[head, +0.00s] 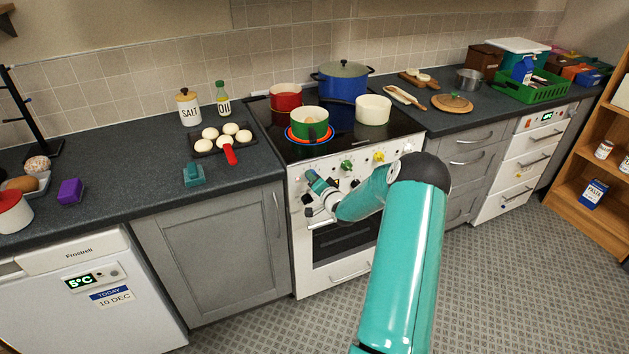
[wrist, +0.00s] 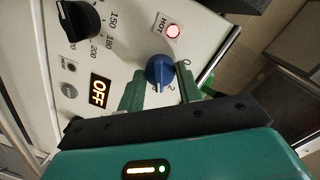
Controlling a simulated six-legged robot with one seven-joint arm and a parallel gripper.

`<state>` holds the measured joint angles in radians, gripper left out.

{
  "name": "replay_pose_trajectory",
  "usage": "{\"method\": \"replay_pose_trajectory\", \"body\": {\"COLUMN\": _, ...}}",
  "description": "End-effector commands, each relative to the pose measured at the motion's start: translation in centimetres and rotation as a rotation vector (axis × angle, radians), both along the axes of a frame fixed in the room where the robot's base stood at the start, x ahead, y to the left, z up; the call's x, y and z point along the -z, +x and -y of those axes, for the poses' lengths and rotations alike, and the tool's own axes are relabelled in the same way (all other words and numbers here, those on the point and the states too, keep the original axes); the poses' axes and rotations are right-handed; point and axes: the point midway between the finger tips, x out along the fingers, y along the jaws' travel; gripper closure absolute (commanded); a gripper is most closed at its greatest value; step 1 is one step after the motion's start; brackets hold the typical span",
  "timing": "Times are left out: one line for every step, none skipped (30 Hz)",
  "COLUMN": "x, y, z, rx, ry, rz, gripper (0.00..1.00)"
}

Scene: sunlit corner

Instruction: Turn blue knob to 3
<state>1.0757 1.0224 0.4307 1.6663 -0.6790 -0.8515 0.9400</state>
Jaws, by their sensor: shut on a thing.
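The blue knob (wrist: 160,72) is on the white stove panel in the wrist view, with a printed 0 to its right and a 2 below right. The other numbers around it are hidden by the knob and fingers. My gripper (wrist: 160,83) has one teal finger on each side of the knob and is shut on it. I cannot clearly tell which number the knob points to. In the head view my gripper (head: 312,182) is at the left end of the stove front and hides the blue knob.
A black oven knob (wrist: 80,18), an OFF display (wrist: 99,92) and a lit HOT lamp (wrist: 174,31) are nearby. A green knob (head: 347,165) and yellow knob (head: 379,156) sit further right. A green pot (head: 310,122) stands on a glowing red ring above.

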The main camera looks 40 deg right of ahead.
Motion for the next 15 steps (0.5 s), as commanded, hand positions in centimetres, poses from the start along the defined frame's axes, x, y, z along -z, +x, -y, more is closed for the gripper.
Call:
{"method": "replay_pose_trajectory", "body": {"x": -0.06, "y": -0.04, "z": 0.15, "rx": 0.002, "ry": 0.033, "rz": 0.011, "gripper": 0.88}}
{"method": "replay_pose_trajectory", "body": {"x": -0.03, "y": -0.04, "z": 0.13, "rx": 0.002, "ry": 0.056, "rz": 0.017, "gripper": 0.88}}
{"method": "replay_pose_trajectory", "body": {"x": -0.01, "y": -0.06, "z": 0.15, "rx": 0.002, "ry": 0.083, "rz": 0.025, "gripper": 0.88}}
{"method": "replay_pose_trajectory", "body": {"x": 0.01, "y": -0.08, "z": 0.17, "rx": 0.003, "ry": 0.101, "rz": 0.030, "gripper": 0.88}}
{"method": "replay_pose_trajectory", "body": {"x": 0.01, "y": -0.08, "z": 0.17, "rx": 0.002, "ry": 0.119, "rz": 0.035, "gripper": 0.88}}
{"method": "replay_pose_trajectory", "body": {"x": 0.00, "y": -0.06, "z": 0.17, "rx": 0.002, "ry": 0.142, "rz": 0.042, "gripper": 0.88}}
{"method": "replay_pose_trajectory", "body": {"x": 0.01, "y": -0.06, "z": 0.15, "rx": 0.002, "ry": 0.155, "rz": 0.046, "gripper": 0.88}}
{"method": "replay_pose_trajectory", "body": {"x": 0.00, "y": -0.06, "z": 0.14, "rx": 0.002, "ry": 0.170, "rz": 0.050, "gripper": 0.88}}
{"method": "replay_pose_trajectory", "body": {"x": 0.00, "y": -0.06, "z": 0.14, "rx": 0.001, "ry": 0.186, "rz": 0.055, "gripper": 0.88}}
{"method": "replay_pose_trajectory", "body": {"x": 0.00, "y": -0.05, "z": 0.14, "rx": 0.001, "ry": 0.198, "rz": 0.058, "gripper": 0.88}}
{"method": "replay_pose_trajectory", "body": {"x": 0.00, "y": -0.05, "z": 0.14, "rx": 0.002, "ry": 0.208, "rz": 0.062, "gripper": 0.88}}
{"method": "replay_pose_trajectory", "body": {"x": -0.01, "y": -0.05, "z": 0.15, "rx": 0.002, "ry": 0.219, "rz": 0.065, "gripper": 0.88}}
{"method": "replay_pose_trajectory", "body": {"x": -0.02, "y": -0.05, "z": 0.15, "rx": 0.001, "ry": 0.228, "rz": 0.067, "gripper": 0.88}}
{"method": "replay_pose_trajectory", "body": {"x": -0.03, "y": -0.05, "z": 0.15, "rx": 0.002, "ry": 0.234, "rz": 0.070, "gripper": 0.88}}
{"method": "replay_pose_trajectory", "body": {"x": -0.04, "y": -0.04, "z": 0.14, "rx": 0.001, "ry": 0.240, "rz": 0.072, "gripper": 0.88}}
